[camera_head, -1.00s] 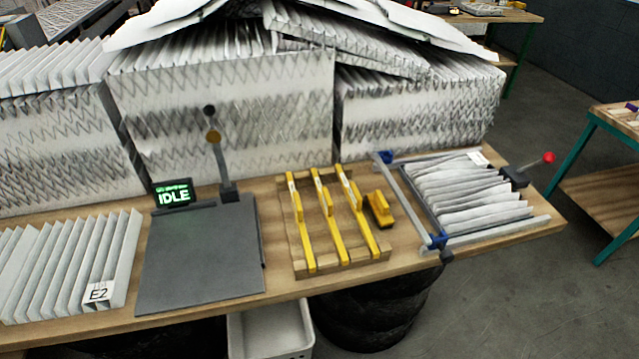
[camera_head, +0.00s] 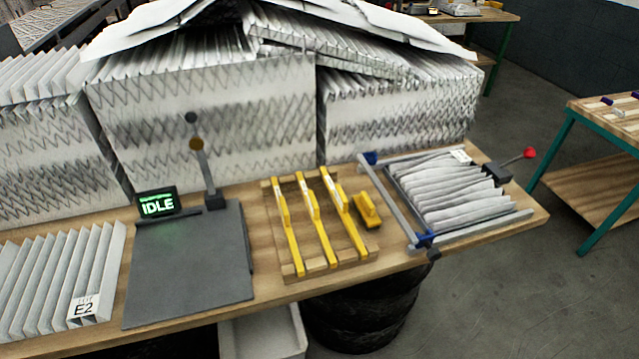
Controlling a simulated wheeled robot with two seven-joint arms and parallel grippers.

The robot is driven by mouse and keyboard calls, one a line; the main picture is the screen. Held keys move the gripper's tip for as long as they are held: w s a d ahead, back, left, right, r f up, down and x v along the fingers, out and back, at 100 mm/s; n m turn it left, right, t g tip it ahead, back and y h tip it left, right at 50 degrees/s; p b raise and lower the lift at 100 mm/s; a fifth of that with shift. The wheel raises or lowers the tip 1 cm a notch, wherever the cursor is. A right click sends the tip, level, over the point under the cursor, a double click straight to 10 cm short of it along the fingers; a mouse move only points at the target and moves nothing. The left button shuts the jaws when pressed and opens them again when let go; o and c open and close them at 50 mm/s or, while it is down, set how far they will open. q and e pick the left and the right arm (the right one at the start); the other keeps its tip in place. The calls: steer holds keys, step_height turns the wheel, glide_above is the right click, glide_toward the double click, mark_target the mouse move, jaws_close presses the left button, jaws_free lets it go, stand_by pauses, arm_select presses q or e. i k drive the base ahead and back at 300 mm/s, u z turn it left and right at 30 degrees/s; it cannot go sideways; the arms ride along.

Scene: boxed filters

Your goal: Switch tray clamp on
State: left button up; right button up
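The tray clamp stands at the right end of the workbench in the head view. Its red-knobbed lever (camera_head: 529,153) rises to the right from a dark block (camera_head: 497,172). Grey rails with blue corner pieces make up the tray frame (camera_head: 480,230). A pleated filter (camera_head: 455,200) lies inside this frame with a small white label at its back edge. Neither of my grippers shows in the view.
Yellow tools (camera_head: 312,220) lie on a wooden rack in the bench's middle. A dark plate (camera_head: 190,270) with a post and an IDLE display (camera_head: 157,204) is to the left. Filter E2 (camera_head: 60,280) lies at far left. Large filter stacks (camera_head: 210,120) block the back.

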mark_target(529, 153)
steer(key=z, duration=1.35)
